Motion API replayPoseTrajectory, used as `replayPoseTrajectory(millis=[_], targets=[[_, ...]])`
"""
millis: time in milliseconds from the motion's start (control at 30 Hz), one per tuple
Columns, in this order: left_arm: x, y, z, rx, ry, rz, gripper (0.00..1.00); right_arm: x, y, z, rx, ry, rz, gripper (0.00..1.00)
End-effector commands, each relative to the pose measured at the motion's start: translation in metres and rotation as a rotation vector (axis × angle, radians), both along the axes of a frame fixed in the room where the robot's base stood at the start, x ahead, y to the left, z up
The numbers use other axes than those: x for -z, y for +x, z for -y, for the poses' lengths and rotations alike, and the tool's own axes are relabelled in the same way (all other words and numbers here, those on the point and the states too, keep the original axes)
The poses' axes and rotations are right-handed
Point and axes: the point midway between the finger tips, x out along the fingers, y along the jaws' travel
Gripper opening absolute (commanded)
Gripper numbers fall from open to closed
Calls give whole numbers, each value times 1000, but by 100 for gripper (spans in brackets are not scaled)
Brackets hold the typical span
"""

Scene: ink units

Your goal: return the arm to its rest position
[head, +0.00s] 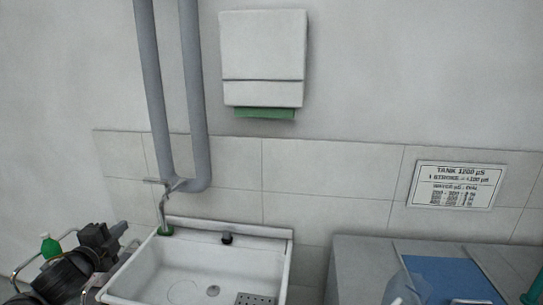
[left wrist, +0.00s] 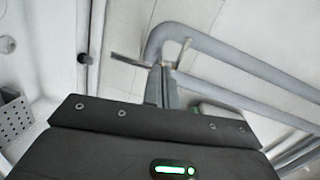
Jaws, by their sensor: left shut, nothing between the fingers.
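My left arm comes in at the lower left of the head view. Its dark gripper (head: 122,238) is beside the left edge of the white sink. In the left wrist view my left gripper (left wrist: 162,84) shows its dark body with a green light, and its narrow fingers are shut with nothing held. A grey pipe and metal tap parts lie beyond the fingers in that view. My right gripper is not in view.
The sink (head: 273,232) has a tap (head: 163,208) at its back left. Grey pipes (head: 196,100) run up the wall. A grey counter (head: 350,262) at right holds a blue mat (head: 450,275) and a clear container (head: 402,287). A green-capped bottle (head: 50,246) is at far left.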

Motion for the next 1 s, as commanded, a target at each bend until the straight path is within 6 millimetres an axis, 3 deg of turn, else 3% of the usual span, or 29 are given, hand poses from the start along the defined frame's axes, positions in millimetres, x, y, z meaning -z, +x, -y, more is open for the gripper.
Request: replayPoseTrajectory(millis=[33, 200, 300, 400, 600, 800, 967, 1000], targets=[[32, -11, 15, -16, -70, -58, 0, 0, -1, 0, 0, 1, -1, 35], [140, -75, 64, -150, -359, -299, 0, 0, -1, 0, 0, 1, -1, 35], [193, -128, 95, -259, -534, -450, 0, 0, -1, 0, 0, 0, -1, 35], [231, -180, 122, -373, -681, -585, 0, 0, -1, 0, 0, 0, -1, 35], [267, -259, 158, -558, -869, -773, 0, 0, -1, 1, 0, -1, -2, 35], [282, -323, 187, -717, -1000, -915, 0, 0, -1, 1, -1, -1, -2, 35], [285, -369, 208, -842, -1091, -1017, 0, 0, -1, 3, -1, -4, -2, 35], [300, -361, 206, -838, -1078, -1016, 0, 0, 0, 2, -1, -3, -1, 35]])
